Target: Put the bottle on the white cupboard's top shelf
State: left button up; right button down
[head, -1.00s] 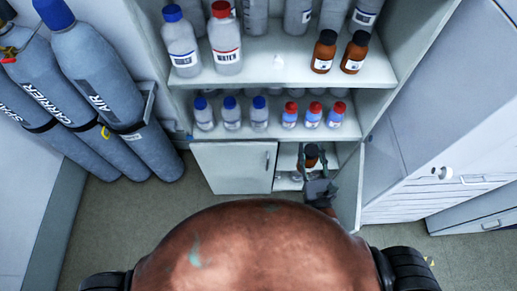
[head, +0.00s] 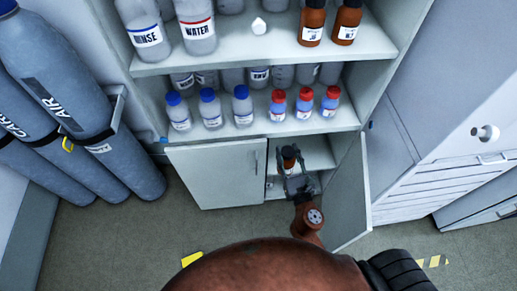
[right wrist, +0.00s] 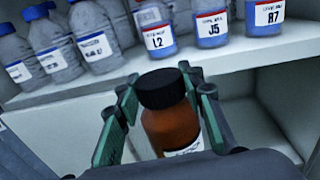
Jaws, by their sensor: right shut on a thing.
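The brown bottle with a black cap (right wrist: 170,120) stands upright between the green fingers of my right gripper (right wrist: 166,98), which is shut on it. In the head view the right gripper (head: 295,178) and the bottle (head: 289,158) are at the open lower compartment of the white cupboard (head: 217,172), below the middle shelf. How deep the bottle is in the opening I cannot tell. Part of its white label shows low down, cut off by the gripper. The top shelf in view (head: 265,47) is far above the gripper. My left gripper is not in view.
Blue-capped (head: 210,108) and red-capped bottles (head: 304,102) line the middle shelf. An open door (head: 349,200) stands right of the gripper. Gas cylinders (head: 75,110) stand left.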

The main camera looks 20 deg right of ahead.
pick_arm(q)
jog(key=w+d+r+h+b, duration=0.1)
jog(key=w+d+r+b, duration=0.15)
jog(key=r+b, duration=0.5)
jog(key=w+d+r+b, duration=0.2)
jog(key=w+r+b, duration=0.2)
jog(key=b, duration=0.7)
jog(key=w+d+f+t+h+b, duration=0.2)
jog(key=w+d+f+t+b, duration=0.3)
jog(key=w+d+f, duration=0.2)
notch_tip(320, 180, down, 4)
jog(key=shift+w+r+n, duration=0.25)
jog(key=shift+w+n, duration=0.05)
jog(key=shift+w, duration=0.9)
pick_arm(e)
jog(key=w+d+f+h, duration=0.1)
jog(key=w+d+f, duration=0.4)
jog(key=f, duration=0.4)
jog(key=w+d+f+m+h, duration=0.1)
jog(key=w+d+f, duration=0.4)
jog(key=w+f, duration=0.3)
jog(key=w+d+f+m+h, duration=0.1)
jog(key=w+d+f, duration=0.4)
jog(key=f, duration=0.5)
jog(key=shift+x, duration=0.8)
jog(key=shift+d+f, duration=0.1)
jog(key=shift+d, duration=0.05)
